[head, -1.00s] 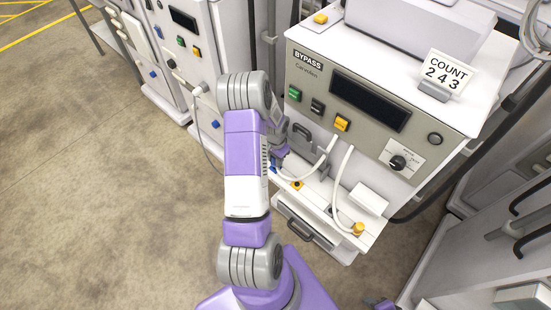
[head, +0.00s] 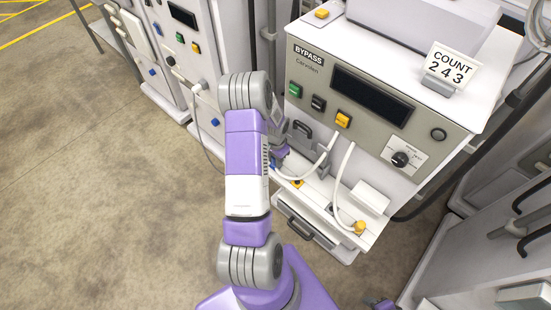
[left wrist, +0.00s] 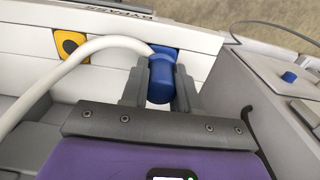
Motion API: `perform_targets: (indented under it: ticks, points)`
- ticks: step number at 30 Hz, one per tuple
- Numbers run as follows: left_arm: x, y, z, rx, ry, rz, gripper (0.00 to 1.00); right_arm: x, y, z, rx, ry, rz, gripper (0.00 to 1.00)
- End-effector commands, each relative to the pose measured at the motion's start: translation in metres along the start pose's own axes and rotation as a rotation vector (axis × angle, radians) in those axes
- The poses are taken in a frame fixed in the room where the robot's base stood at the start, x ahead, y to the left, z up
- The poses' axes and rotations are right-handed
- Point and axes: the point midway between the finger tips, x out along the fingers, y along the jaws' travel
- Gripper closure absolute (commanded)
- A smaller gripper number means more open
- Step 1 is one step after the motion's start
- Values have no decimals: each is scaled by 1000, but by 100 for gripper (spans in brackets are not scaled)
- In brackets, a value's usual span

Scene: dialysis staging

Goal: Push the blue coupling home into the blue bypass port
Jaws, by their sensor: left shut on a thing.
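The blue coupling (left wrist: 159,88) is between the two grey fingers of my left gripper (left wrist: 160,90), which is shut on it. A white hose (left wrist: 75,70) curves in from the left to the coupling. The blue bypass port (left wrist: 166,55) is directly behind the coupling on the white panel. The coupling overlaps the port in this view, so I cannot tell how deep it sits. In the head view my left gripper (head: 279,157) is at the front of the bypass machine (head: 370,110), mostly hidden by my arm, with a bit of blue beside it.
A yellow port (left wrist: 72,47) is left of the blue one in the wrist view. A yellow coupling (head: 360,227) on a second white hose (head: 343,185) rests on the machine's ledge. A neighbouring machine (head: 160,60) stands to the left. Part of my right arm shows at the bottom edge.

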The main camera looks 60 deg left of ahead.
Motion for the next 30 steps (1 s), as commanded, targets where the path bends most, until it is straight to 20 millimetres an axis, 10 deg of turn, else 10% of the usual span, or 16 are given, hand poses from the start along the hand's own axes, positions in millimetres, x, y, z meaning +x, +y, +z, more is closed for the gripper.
perform_targets:
  ticks: [16,17,22,30]
  points:
    - [14,0,0,0,1,0,100,10,4,0,0,0,0,56]
    - [14,0,0,0,0,0,69,10,4,0,0,0,0,56]
    - [13,0,0,0,0,0,43,10,4,0,0,0,0,56]
    - [13,0,0,0,0,0,40,10,4,0,0,0,0,56]
